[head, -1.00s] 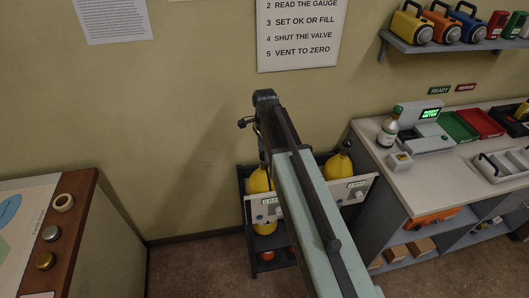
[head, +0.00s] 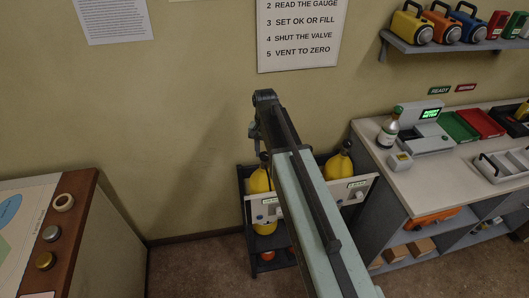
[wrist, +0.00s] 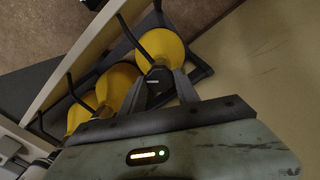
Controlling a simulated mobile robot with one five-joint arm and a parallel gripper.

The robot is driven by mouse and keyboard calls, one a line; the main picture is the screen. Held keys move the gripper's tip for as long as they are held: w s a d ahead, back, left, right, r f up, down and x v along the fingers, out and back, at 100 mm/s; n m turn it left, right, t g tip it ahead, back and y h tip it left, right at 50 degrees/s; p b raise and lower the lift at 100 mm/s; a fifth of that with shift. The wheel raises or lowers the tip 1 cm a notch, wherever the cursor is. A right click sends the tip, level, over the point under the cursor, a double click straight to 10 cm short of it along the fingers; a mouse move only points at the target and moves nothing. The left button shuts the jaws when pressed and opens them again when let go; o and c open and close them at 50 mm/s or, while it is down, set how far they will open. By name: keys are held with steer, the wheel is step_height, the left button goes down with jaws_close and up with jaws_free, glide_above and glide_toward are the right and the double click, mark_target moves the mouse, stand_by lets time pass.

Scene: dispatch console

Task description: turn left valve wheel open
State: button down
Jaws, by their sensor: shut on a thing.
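The left yellow cylinder (head: 259,181) stands in a dark rack, with a small dark valve wheel (head: 264,156) at its top, partly hidden by my arm. In the wrist view my gripper (wrist: 157,78) reaches toward a rounded yellow cylinder top (wrist: 160,47), its fingers close together. It is shut on the left valve wheel, which is mostly hidden between the fingers there. In the head view my gripper hangs at the arm's far end, above the left cylinder. A small readout (head: 269,201) is on the rack's front panel below; its figures are too small to read surely.
A right yellow cylinder (head: 339,167) stands in the same rack (head: 243,215), with its own readout (head: 357,184). A grey counter (head: 420,175) with a bottle and trays is close on the right. A brown-edged console (head: 75,215) is at the left, with open floor between.

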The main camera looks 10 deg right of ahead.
mark_target(264, 154)
steer(key=n, duration=0.4)
steer(key=shift+n, duration=0.3)
steer(key=n, duration=0.4)
steer(key=shift+n, duration=0.3)
steer(key=c, duration=0.9)
jaws_free()
step_height(264, 154, up, 8)
steer(key=p, duration=0.8)
steer(key=shift+f, duration=0.1)
